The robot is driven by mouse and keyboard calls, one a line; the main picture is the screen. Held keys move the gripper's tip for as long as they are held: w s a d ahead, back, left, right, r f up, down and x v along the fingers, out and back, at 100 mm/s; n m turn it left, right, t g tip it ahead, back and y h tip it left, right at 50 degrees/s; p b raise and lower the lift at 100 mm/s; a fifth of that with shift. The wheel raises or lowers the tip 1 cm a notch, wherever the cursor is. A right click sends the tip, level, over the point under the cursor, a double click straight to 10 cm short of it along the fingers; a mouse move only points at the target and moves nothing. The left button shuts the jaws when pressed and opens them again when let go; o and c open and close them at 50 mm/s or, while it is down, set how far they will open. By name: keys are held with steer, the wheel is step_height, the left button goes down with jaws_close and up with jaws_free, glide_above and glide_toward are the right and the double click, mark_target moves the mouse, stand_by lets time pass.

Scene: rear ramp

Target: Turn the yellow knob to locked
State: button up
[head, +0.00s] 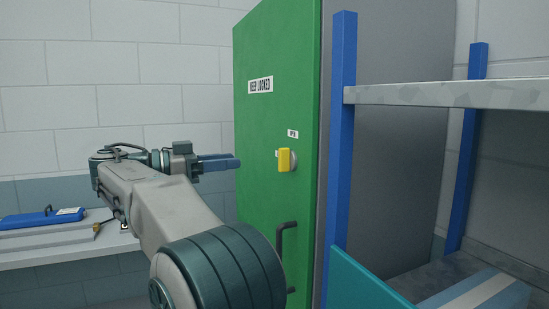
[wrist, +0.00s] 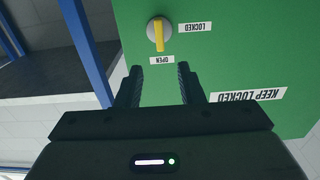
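The yellow knob (head: 284,160) is on the green cabinet door (head: 262,200). In the wrist view, which is upside down, the knob (wrist: 159,35) is a yellow bar on a round grey base. The bar is in line with the OPEN label (wrist: 162,60); the LOCKED label (wrist: 194,27) is off to its side. In the head view the LOCKED label is mostly hidden behind the knob. My gripper (head: 238,161) is left of the knob at about its height, apart from it. In the wrist view my gripper (wrist: 158,68) is open and empty, its fingers spaced around the knob's line.
A black door handle (head: 282,245) is below the knob. A shelf rack with blue posts (head: 342,150) stands to the right of the cabinet. A bench (head: 70,255) with a blue case (head: 40,219) is at the left. Clear air lies between my fingers and the door.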

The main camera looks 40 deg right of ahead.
mark_target(279, 157)
steer(key=p+x, duration=0.1)
steer(key=x, duration=1)
steer(key=shift+s+d, duration=0.1)
steer(key=shift+d, duration=0.2)
steer(key=shift+c, duration=0.3)
jaws_close()
